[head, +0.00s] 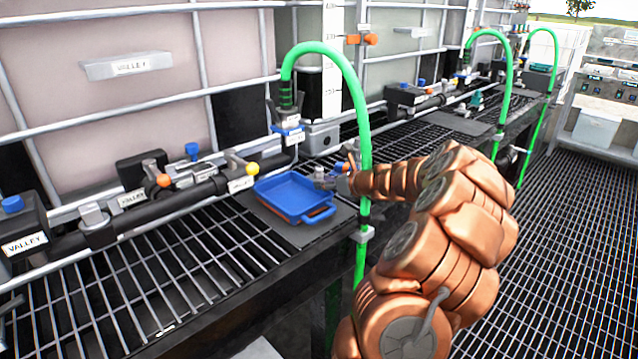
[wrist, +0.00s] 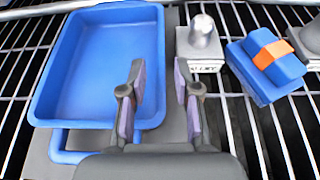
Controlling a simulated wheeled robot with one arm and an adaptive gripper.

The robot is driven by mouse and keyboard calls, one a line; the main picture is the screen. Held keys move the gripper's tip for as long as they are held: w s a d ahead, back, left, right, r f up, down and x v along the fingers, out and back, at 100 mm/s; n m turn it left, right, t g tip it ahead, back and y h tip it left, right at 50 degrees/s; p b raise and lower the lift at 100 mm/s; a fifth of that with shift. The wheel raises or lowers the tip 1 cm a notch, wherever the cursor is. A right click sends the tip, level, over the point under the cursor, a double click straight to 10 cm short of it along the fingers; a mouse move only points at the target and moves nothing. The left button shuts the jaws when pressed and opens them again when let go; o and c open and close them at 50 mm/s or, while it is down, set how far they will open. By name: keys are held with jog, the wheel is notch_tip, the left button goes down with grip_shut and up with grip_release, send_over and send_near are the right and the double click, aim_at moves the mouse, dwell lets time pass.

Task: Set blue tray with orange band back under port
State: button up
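A shallow blue tray (head: 285,190) with a loop handle rests on a dark grey mat below the hanging hose fitting. In the wrist view the tray (wrist: 48,85) is at the left, its handle at the lower left. I cannot tell whether the near finger touches the rim. In the head view my gripper (head: 325,178) is at the tray's right side. A smaller blue block with an orange band (wrist: 268,60) sits at the right.
A grey knobbed piece with a white label (wrist: 200,50) stands beyond my fingers. The hose fitting (head: 288,125) hangs behind the tray. A green hose (head: 358,100) arches down close to my wrist. Pipes and valves (head: 180,180) run along the back; open grating (head: 160,265) lies left.

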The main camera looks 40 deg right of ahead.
jog(key=p+v, duration=0.1)
jog(key=v, duration=0.7)
jog(key=shift+s+r, duration=0.1)
jog(key=shift+s, duration=0.15)
jog(key=shift+a, duration=0.1)
jog(key=w+a+r+n+g+y, duration=0.15)
jog(key=a+n, duration=0.25)
jog(key=a, duration=0.4)
jog(key=w+a+n+g+y, duration=0.1)
jog(key=w+a+n+y, duration=0.2)
jog(key=a, duration=0.5)
jog(key=s+a+f+n+g+y, duration=0.15)
jog(key=a+n, duration=0.35)
jog(key=a, duration=0.5)
jog(key=s+a+n+g+y, duration=0.1)
jog(key=s+a+n+g, duration=0.15)
jog(key=a+n, duration=0.45)
jog(key=s+a+f+n+g+h, duration=0.2)
jog(key=s+a+f+n+g, duration=0.2)
jog(key=s+a+n+g, duration=0.7)
jog(key=s+f+n+t+h, duration=0.1)
jog(key=s+n+h, duration=0.4)
jog(key=s, duration=1.2)
jog(key=shift+s+d+f+n, duration=0.15)
jog(key=shift+s+f+n, duration=0.1)
jog(key=shift+f+n, duration=0.25)
jog(key=shift+r, duration=0.1)
